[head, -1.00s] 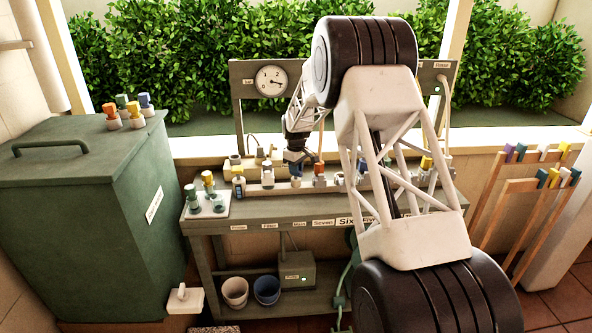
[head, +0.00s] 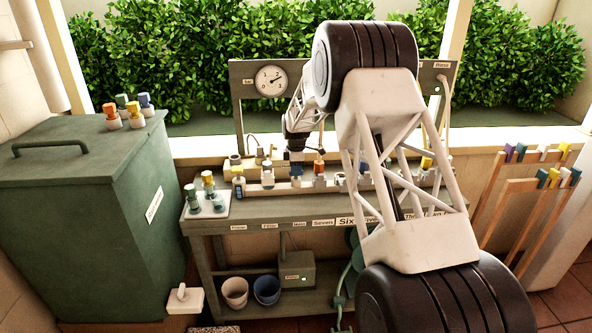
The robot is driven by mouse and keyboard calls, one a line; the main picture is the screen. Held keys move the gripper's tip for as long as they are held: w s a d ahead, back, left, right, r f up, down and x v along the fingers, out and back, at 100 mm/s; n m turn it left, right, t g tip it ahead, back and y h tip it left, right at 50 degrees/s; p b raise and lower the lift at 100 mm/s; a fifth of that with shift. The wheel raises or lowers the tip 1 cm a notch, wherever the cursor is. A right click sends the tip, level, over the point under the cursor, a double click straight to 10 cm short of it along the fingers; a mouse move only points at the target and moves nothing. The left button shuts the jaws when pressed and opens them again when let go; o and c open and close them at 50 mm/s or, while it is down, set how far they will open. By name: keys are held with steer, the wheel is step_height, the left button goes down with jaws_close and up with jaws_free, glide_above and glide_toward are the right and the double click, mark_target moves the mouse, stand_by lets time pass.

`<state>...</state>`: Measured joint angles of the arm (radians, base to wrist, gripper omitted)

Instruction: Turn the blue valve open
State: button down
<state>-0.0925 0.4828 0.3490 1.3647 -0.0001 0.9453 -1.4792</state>
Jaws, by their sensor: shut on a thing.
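The blue valve (head: 296,169) stands in the row of coloured valves along the bench top, between a white-bodied fitting on its left and the orange valve (head: 319,167) on its right. My gripper (head: 296,162) points down over the blue valve and is shut on its top. The fingers are small and dark here, so the exact grip and the handle's angle are hard to make out. The round pressure gauge (head: 271,81) stands on the panel behind, its needle pointing right and slightly up.
My arm covers much of the bench's right side. A small board (head: 206,208) with green and yellow valves lies at the bench's left end. A green bin (head: 85,215) with more valves on its lid stands left. Two buckets (head: 235,291) sit on the lower shelf.

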stand_by(0.4)
steer(key=c, duration=1.1)
jaws_free()
steer(key=shift+o, duration=0.2)
steer(key=shift+r, duration=0.15)
steer(key=shift+r, duration=3.75)
steer(key=shift+r, duration=0.1)
